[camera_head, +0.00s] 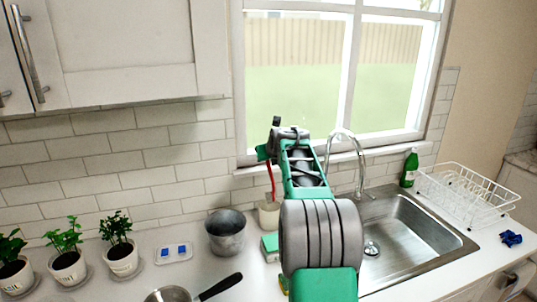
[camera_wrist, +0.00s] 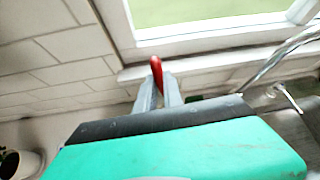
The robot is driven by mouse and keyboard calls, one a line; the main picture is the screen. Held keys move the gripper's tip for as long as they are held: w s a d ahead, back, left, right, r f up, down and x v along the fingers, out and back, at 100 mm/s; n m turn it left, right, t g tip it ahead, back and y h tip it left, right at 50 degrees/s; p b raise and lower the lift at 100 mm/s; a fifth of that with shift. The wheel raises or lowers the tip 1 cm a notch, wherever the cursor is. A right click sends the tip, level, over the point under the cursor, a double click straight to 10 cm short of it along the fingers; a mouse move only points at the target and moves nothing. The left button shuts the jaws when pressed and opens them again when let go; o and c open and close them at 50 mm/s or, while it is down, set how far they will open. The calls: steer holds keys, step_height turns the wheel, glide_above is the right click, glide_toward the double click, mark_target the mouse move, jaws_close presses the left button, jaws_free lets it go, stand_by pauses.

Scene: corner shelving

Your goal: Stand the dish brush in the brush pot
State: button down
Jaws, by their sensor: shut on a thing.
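My gripper (camera_head: 266,157) is shut on the red handle of the dish brush (camera_head: 271,182), above the counter in front of the window wall. In the wrist view the red handle end (camera_wrist: 157,72) shows between the two fingers. The brush hangs roughly upright, and its lower end meets the rim area of a cream pot (camera_head: 267,216), which looks like the brush pot. My arm partly covers this pot. I cannot tell whether the brush's lower end is inside it or behind its rim.
A grey metal pot (camera_head: 226,235) stands just left of the cream pot. A green block (camera_head: 270,243) lies in front. A dark-handled pan (camera_head: 175,294), a small tray (camera_head: 174,253) and potted herbs (camera_head: 120,257) are left. The sink (camera_head: 415,236), tap (camera_head: 360,165), green bottle (camera_head: 409,169) and dish rack (camera_head: 468,195) are right.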

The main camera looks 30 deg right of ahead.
step_height(320, 180, down, 6)
steer(key=b, duration=0.3)
steer(key=shift+b, duration=0.3)
steer(key=c, duration=1.4)
jaws_free()
steer(key=shift+f, duration=0.1)
steer(key=b+v, duration=0.2)
steer(key=v, duration=0.5)
steer(key=shift+s+a+r, duration=0.1)
steer(key=shift+s+r, duration=0.15)
steer(key=shift+s, duration=0.05)
